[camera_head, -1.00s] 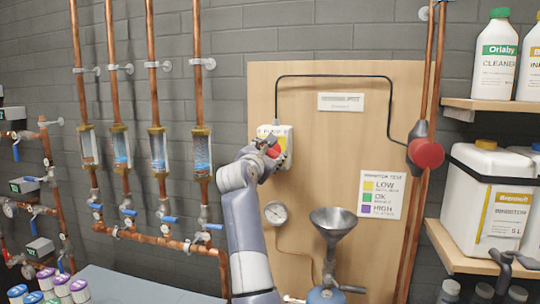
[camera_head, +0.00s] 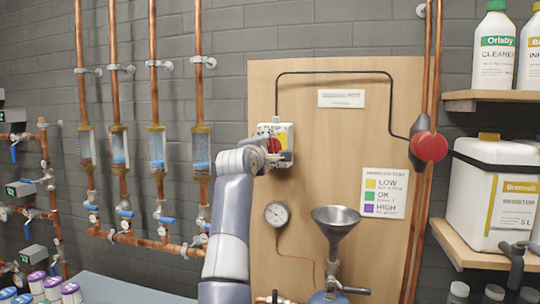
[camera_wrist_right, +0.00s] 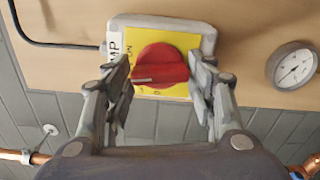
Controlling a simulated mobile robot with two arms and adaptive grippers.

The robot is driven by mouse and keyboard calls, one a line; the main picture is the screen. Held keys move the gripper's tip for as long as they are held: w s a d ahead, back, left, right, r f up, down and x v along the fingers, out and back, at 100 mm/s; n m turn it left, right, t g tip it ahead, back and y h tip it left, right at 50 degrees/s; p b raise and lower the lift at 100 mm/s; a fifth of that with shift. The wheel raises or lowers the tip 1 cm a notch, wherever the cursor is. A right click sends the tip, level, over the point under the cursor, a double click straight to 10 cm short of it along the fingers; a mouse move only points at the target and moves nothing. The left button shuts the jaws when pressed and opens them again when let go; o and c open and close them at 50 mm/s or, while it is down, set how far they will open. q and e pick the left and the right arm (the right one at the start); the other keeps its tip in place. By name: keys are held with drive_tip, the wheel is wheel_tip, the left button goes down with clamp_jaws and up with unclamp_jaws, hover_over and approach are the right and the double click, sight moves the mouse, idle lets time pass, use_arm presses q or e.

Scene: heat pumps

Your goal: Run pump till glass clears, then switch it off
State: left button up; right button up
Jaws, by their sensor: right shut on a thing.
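The pump switch is a white box with a yellow plate (camera_head: 286,136) on the wooden board; its red knob (camera_head: 273,145) is partly behind my right arm in the head view. In the right wrist view the red knob (camera_wrist_right: 160,66) shows with its grip bar nearly level. My right gripper (camera_wrist_right: 160,80) is shut on the knob, one finger at each side. Several sight glasses sit in the copper pipes at left; the rightmost sight glass (camera_head: 201,151) has a pale upper part and blue lower part. Whether it is clear is too small to tell. My left gripper is out of view.
A black cable runs from the switch to a red round part (camera_head: 431,147) on the right pipe. A gauge (camera_head: 277,214) and a metal funnel (camera_head: 335,219) are below the switch. A white inhibitor canister (camera_head: 478,190) stands on the right shelf.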

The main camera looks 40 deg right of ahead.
drive_tip(key=shift+f+m, duration=0.15)
drive_tip(key=shift+m, duration=0.45)
drive_tip(key=o, duration=1.2)
drive_tip(key=b+v, duration=0.4)
drive_tip(key=v, duration=0.4)
drive_tip(key=shift+b, duration=0.4)
